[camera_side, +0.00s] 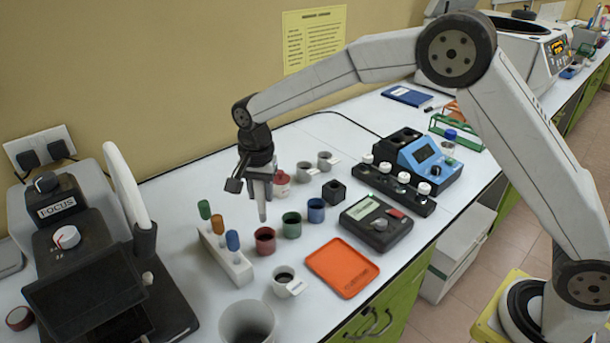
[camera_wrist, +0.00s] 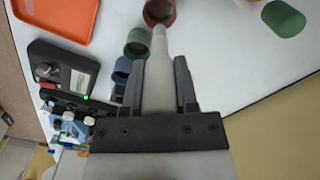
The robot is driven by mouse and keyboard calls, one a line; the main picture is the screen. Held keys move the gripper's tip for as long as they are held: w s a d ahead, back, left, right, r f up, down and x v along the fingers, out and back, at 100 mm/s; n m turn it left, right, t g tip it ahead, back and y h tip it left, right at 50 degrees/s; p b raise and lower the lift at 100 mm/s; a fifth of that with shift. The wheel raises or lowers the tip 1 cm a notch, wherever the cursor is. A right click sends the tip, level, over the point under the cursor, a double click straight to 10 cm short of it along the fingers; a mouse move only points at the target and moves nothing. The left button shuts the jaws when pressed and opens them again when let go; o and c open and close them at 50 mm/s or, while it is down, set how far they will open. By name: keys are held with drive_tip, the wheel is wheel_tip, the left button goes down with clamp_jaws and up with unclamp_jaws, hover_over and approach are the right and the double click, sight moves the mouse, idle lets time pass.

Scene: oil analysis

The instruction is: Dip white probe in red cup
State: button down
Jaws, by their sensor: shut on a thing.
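My gripper (camera_side: 261,178) is shut on the white probe (camera_side: 262,206), which points straight down. The wrist view shows my gripper (camera_wrist: 159,62) with a finger on each side of the probe (camera_wrist: 159,88). The red cup (camera_side: 265,245) stands upright on the bench just below the probe. In the side view the tip appears slightly above the cup's rim. In the wrist view the tip overlaps the near edge of the red cup (camera_wrist: 165,17); whether it is centred over the opening I cannot tell.
A green cup (camera_side: 291,229) and a blue cup (camera_side: 315,213) stand in line behind the red cup. A white rack (camera_side: 237,271) with coloured-handled probes is close on the left. An orange tray (camera_side: 342,267) lies to the right. A white handled cup (camera_side: 288,287) stands in front.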

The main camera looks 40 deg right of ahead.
sight(261, 202)
drive_tip(key=shift+f, duration=0.15)
drive_tip(key=shift+f, duration=1.35)
drive_tip(key=shift+f, duration=2.6)
idle(1.0)
drive_tip(key=shift+r, duration=0.2)
idle(1.4)
drive_tip(key=shift+r, duration=3.75)
